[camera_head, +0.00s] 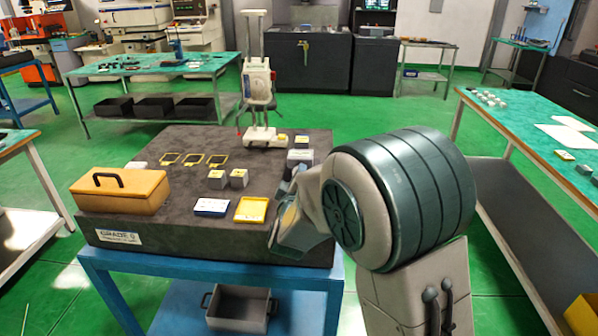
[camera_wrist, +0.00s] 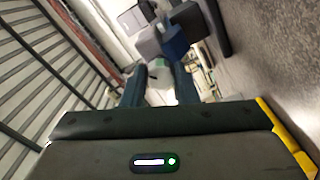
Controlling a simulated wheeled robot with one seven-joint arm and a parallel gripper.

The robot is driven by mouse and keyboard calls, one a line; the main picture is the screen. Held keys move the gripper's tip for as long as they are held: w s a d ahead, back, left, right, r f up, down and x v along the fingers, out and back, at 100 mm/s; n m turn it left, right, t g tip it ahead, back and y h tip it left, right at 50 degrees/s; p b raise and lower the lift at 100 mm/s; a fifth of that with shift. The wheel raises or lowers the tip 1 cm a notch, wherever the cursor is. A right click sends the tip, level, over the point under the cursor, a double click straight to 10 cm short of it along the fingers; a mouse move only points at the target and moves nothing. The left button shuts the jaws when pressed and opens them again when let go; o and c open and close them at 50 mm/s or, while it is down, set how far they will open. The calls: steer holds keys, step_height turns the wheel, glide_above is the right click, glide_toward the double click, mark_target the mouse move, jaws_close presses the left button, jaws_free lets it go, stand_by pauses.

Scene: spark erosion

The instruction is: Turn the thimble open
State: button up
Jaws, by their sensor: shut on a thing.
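My gripper (camera_wrist: 158,76) shows in the wrist view with its two dark fingers a little apart. A small grey-green piece (camera_wrist: 157,68), which looks like the thimble, sits between the fingertips, and the jaws are shut on it. Its markings and the rest of its instrument cannot be made out clearly. In the head view my gripper is at the right edge of the dark granite plate (camera_head: 150,232), mostly hidden by my own wrist, and the thimble cannot be picked out there.
Grey blocks (camera_head: 300,157) sit close to my gripper.

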steer(key=n+p, duration=0.3)
steer(key=n, duration=0.1)
steer(key=shift+r+n, duration=0.15)
steer(key=shift+n, duration=0.25)
steer(key=shift+n+p, duration=1.65)
steer(key=shift+n, duration=0.85)
steer(key=o, duration=1)
steer(key=shift+s, duration=0.1)
steer(key=s+b, duration=0.1)
steer(key=s, duration=1.2)
steer(key=shift+s+a, duration=0.25)
steer(key=shift+s, duration=0.1)
